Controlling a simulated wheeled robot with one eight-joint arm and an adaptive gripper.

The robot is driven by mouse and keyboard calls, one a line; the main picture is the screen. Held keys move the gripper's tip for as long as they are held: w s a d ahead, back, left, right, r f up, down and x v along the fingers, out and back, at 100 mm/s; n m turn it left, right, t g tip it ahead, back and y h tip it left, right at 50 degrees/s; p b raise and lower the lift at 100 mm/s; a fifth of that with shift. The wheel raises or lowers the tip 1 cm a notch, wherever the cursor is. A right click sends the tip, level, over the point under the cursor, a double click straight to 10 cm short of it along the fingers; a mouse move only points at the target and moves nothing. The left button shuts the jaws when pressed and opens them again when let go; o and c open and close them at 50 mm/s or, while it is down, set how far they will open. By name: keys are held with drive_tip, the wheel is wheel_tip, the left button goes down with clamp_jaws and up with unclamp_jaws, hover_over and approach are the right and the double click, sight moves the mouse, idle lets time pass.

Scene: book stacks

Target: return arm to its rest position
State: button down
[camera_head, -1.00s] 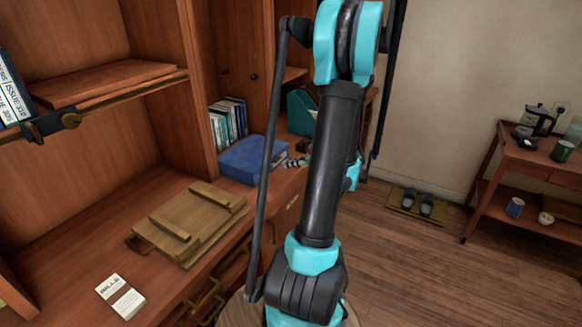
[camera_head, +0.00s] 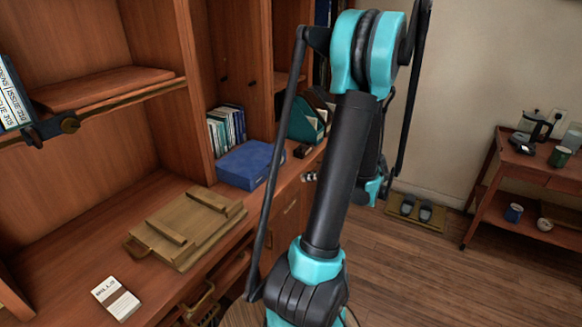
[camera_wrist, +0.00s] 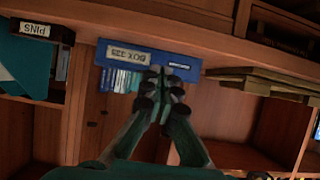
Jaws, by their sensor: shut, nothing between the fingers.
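My arm (camera_head: 340,175) rises through the middle of the head view, black with teal joints. It bends at a teal elbow near the top, and a teal part of its far end shows behind it. My gripper (camera_wrist: 166,88) shows in the wrist view with its dark fingertips together and nothing between them. The wrist picture is upside down. The fingertips overlap the blue box (camera_wrist: 148,62) in that picture; the gap between them cannot be told. In the head view my gripper is mostly hidden behind the arm.
The blue box (camera_head: 250,164) lies on the wooden desk near books (camera_head: 226,128) and a teal holder (camera_head: 305,118). A wooden board (camera_head: 187,227) and a bills pad (camera_head: 116,298) lie nearer. A side table (camera_head: 530,170) stands right. Open floor (camera_head: 420,270) lies between.

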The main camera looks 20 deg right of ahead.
drive_tip(key=s+a+f+m+g+h, duration=0.2)
drive_tip(key=s+a+g, duration=0.1)
drive_tip(key=a, duration=0.7)
drive_tip(key=s+a+f+m+g+h, duration=0.1)
drive_tip(key=s+a+m+g+h, duration=0.2)
drive_tip(key=a, duration=0.7)
drive_tip(key=s+a+f+m+h, duration=0.1)
drive_tip(key=s+a+h, duration=0.1)
drive_tip(key=s, duration=0.5)
drive_tip(key=shift+s+a+m, duration=0.3)
drive_tip(key=shift+a+m, duration=0.1)
drive_tip(key=shift+a, duration=0.15)
